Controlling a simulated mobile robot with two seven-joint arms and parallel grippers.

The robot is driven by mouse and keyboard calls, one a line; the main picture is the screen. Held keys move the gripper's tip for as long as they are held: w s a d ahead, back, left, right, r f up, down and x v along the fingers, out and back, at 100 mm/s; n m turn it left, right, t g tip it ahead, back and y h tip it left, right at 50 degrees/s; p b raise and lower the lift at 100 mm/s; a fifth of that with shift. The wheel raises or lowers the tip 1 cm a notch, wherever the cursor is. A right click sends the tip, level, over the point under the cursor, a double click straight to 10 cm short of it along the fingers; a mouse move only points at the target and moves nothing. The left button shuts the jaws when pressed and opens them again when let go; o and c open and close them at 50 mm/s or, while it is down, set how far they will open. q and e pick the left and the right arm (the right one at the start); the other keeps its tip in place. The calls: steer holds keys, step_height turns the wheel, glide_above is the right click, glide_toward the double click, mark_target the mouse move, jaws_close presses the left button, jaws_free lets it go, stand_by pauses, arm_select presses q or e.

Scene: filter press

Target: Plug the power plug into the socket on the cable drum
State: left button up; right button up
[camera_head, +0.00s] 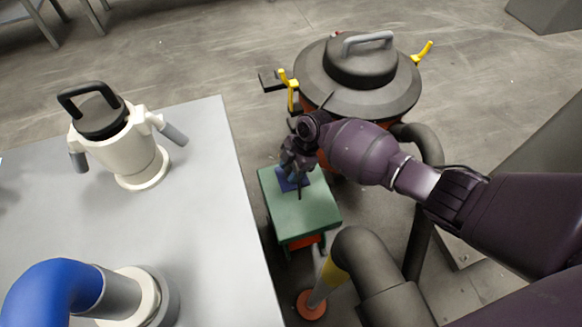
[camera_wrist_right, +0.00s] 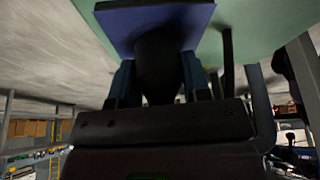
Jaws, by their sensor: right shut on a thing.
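A green-topped block, which looks like the cable drum (camera_head: 310,217), stands low beside the grey table, with a blue square socket plate (camera_head: 284,184) on its top. My right gripper (camera_head: 293,170) is over this plate, pointing down. In the right wrist view its two fingers (camera_wrist_right: 157,70) are shut on a dark object, which looks like the power plug (camera_wrist_right: 158,52). The plug's front end meets the blue plate (camera_wrist_right: 195,14) in that view; whether it is seated in the socket cannot be told. My left gripper is not in view.
The grey table (camera_head: 205,220) bears a white vessel with a black handle (camera_head: 130,155) and a blue bent pipe (camera_head: 50,290). A round dark-lidded vessel (camera_head: 345,90) with yellow levers stands behind the drum. Dark pipes (camera_head: 375,270) stand close at right.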

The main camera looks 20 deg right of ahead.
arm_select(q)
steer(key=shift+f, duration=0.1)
arm_select(e)
steer(key=shift+f, duration=0.25)
steer(key=o, duration=0.9)
steer(key=shift+o, duration=0.2)
arm_select(q)
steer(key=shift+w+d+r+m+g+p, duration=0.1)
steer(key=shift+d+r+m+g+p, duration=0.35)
steer(key=shift+p, duration=1.35)
arm_select(e)
steer(key=v, duration=1)
steer(key=shift+d+r, duration=0.2)
steer(key=shift+r, duration=0.15)
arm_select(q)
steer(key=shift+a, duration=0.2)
